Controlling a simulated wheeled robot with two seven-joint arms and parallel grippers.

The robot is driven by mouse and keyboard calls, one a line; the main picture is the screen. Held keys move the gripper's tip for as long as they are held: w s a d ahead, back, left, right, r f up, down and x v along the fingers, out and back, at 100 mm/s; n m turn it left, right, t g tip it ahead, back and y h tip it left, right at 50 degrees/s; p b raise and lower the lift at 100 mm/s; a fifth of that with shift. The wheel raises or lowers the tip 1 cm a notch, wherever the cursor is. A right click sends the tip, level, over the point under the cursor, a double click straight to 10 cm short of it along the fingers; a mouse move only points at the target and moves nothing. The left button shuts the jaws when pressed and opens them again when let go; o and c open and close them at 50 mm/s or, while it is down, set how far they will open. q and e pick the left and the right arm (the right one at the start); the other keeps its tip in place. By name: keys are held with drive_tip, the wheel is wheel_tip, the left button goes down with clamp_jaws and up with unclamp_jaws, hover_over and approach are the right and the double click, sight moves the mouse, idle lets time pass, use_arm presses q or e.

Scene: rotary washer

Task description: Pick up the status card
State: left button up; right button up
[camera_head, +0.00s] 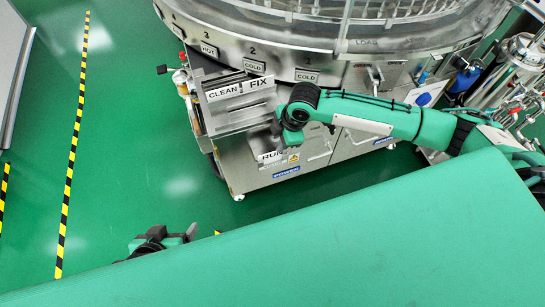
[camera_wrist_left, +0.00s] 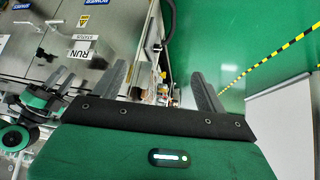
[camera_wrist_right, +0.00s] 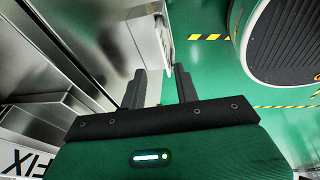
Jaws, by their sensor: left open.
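The white RUN card (camera_head: 270,157) is on the machine's front, beside my right gripper. In the left wrist view the RUN card (camera_wrist_left: 80,49) shows below a STATUS label. A CLEAN card (camera_head: 223,92) and a FIX card (camera_head: 257,84) sit in the metal rack above; the FIX card (camera_wrist_right: 28,162) is partly cut off in the right wrist view. My right gripper (camera_head: 280,128) is close to the machine front; its fingers (camera_wrist_right: 160,85) stand apart with nothing seen held. My left gripper (camera_head: 176,236) is open and empty, low at the left, away from the cards.
The round washer (camera_head: 330,45) with HOT and COLD labels stands behind the rack (camera_head: 225,115). A large green surface (camera_head: 340,235) fills the lower right. The green floor (camera_head: 120,130) at left is clear, with yellow-black tape (camera_head: 72,150).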

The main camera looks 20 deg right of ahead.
sight(274, 152)
drive_tip(key=x, duration=0.1)
drive_tip(key=b+x, duration=0.1)
drive_tip(key=x, duration=0.2)
drive_tip(key=shift+s+a+f, duration=0.1)
drive_tip(key=shift+s+f, duration=0.15)
drive_tip(key=shift+s, duration=0.05)
drive_tip(key=shift+a+f+b, duration=0.15)
drive_tip(key=shift+f+b, duration=0.15)
drive_tip(key=shift+f, duration=0.15)
use_arm(q)
drive_tip(key=d, duration=0.1)
drive_tip(key=w+d+t+h, duration=0.1)
drive_tip(key=d+t, duration=0.1)
drive_tip(key=shift+w+f, duration=0.1)
drive_tip(key=shift+w, duration=0.2)
use_arm(e)
drive_tip(key=shift+w, duration=0.1)
use_arm(q)
drive_tip(key=shift+r+p, duration=0.4)
drive_tip(key=shift+p, duration=0.05)
use_arm(e)
drive_tip(key=shift+f, duration=0.25)
clamp_jaws()
